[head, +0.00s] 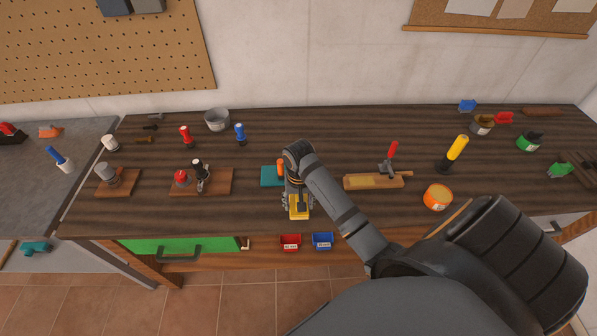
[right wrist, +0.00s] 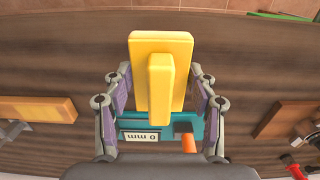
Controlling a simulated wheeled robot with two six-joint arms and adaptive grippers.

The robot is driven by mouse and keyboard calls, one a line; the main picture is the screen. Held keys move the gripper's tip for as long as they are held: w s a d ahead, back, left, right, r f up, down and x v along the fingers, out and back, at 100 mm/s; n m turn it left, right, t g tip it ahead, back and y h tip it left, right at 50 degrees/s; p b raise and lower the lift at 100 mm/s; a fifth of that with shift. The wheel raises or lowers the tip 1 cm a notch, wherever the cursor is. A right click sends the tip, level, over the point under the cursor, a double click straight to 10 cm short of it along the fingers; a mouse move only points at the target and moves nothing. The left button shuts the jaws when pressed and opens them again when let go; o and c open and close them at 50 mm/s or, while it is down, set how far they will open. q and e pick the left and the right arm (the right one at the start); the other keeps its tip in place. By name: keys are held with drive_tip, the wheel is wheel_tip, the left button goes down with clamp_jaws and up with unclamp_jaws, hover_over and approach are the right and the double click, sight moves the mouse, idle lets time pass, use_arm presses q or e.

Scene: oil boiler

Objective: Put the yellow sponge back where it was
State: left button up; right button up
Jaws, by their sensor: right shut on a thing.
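The yellow sponge (head: 299,210) is a flat block with a raised bar along its middle. My right gripper (head: 297,198) is shut on it, near the front edge of the workbench. In the right wrist view the sponge (right wrist: 162,50) lies between the fingers of my right gripper (right wrist: 160,92). I cannot tell whether the sponge touches the bench top. My left gripper is not in view.
A teal device (head: 271,176) with a display and an orange part is just behind the gripper. A wooden tray (head: 374,182) is to the right, an orange tin (head: 437,197) beyond it. Red (head: 290,241) and blue (head: 322,241) bins hang at the front edge.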

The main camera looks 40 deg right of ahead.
drive_tip(key=shift+w+d+f, duration=0.1)
drive_tip(key=shift+w+f, duration=0.15)
drive_tip(key=shift+f, duration=0.3)
wheel_tip(320, 180, down, 2)
drive_tip(key=shift+w+f, duration=0.1)
drive_tip(key=shift+f, duration=0.35)
drive_tip(key=o, duration=1.2)
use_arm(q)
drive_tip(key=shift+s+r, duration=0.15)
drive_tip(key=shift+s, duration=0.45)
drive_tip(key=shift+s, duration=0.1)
